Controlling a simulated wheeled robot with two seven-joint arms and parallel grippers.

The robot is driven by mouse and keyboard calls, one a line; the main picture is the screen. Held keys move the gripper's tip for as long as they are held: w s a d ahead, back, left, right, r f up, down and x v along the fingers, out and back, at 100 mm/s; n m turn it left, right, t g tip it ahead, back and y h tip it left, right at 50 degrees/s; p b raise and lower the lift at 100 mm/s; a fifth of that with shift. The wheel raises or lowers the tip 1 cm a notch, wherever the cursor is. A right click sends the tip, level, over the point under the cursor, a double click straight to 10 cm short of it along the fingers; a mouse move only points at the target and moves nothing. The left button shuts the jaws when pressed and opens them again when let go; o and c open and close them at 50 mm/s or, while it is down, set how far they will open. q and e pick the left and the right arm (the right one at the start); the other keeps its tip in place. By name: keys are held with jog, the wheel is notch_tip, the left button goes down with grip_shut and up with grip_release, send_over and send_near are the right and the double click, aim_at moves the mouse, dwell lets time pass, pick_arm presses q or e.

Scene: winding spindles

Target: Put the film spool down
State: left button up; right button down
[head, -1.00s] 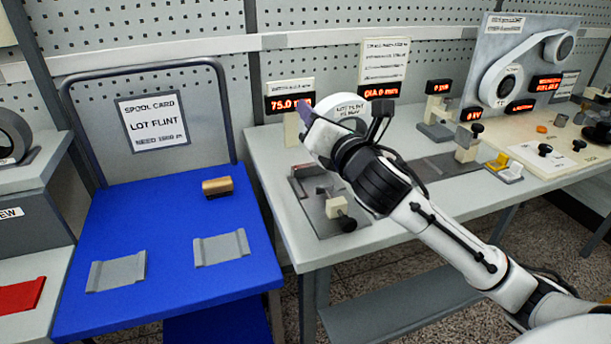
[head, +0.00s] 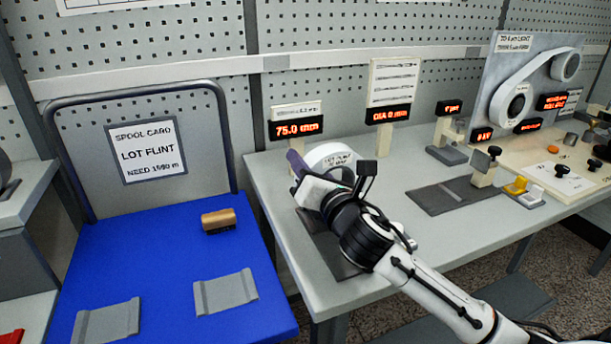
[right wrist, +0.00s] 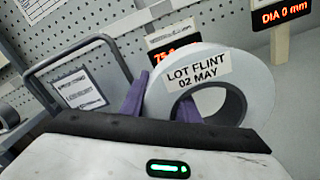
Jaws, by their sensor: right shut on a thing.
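The film spool (head: 335,158) is a wide white ring with a dark inner core and a label reading LOT FLINT 02 MAY. It also shows in the right wrist view (right wrist: 255,92). My right gripper (head: 298,168) is shut on it; in the right wrist view one purple finger (right wrist: 134,98) is outside the rim and the other (right wrist: 187,108) is in the hole. The spool is upright above the left end of the grey bench, by the 75.0 mm display (head: 297,128). My arm hides its underside, so I cannot tell whether it touches anything. My left gripper is out of view.
A dark plate (head: 325,245) lies below my right gripper, mostly hidden. A blue cart (head: 155,255) at left carries a brown roll (head: 219,220) and two grey cradles. The DIA 0 mm display (head: 390,115) stands behind; a knobbed fixture (head: 485,167) is to the right.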

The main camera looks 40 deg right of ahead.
jog(key=shift+f, duration=1.15)
jog(key=c, duration=1.4)
grip_release()
jog(key=shift+o, duration=0.2)
jog(key=v, duration=1.2)
jog(key=shift+b, duration=0.4)
